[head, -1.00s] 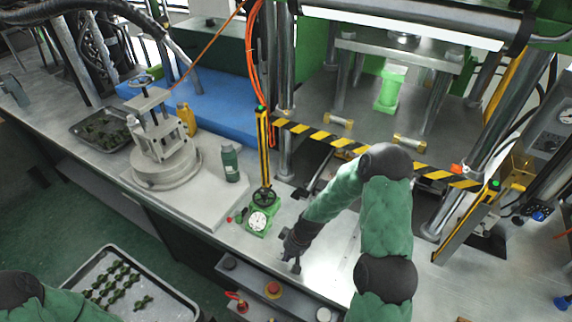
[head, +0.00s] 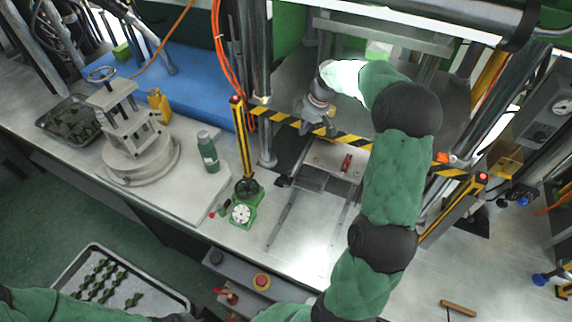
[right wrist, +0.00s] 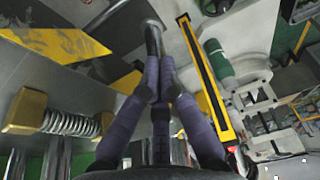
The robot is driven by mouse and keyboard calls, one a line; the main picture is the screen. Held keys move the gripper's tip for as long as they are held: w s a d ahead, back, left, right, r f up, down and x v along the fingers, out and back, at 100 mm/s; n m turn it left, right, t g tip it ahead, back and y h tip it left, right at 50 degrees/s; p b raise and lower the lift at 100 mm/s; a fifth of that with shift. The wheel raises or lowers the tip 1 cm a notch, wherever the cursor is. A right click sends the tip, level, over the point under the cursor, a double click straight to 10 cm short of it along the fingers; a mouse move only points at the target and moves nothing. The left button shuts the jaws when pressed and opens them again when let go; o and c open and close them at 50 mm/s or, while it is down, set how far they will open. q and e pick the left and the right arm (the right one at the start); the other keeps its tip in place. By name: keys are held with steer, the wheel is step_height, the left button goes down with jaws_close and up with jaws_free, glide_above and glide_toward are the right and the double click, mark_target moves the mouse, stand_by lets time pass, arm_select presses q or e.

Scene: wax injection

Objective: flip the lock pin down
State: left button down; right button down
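My right gripper (head: 318,128) is over the striped guard bar at the front of the press. In the right wrist view its purple fingers (right wrist: 158,65) come together at the tips, with nothing clearly held between them. A bright metal post (right wrist: 152,35) shows just past the tips; I cannot tell whether they touch it. A small red part (head: 346,162) stands on the metal plate (head: 322,158) below and right of the gripper. I cannot tell for sure which part is the lock pin. My left gripper is not in view; only its green sleeve shows at bottom left.
The yellow-and-black guard bar (head: 290,126) crosses the press front. A yellow upright (head: 240,135), green-based gauge (head: 242,212) and green bottle (head: 208,151) stand left. The front worktop is partly clear.

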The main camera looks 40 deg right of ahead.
steer(key=p, duration=0.2)
glide_toward(287, 172)
steer(key=x, duration=0.2)
steer(key=w+x, duration=0.1)
steer(key=x, duration=0.2)
steer(key=shift+w+a, duration=0.1)
steer(key=shift+w, duration=0.05)
steer(key=shift+f, duration=0.7)
steer(key=shift+f, duration=0.1)
step_height(287, 172, down, 3)
steer(key=b, duration=0.3)
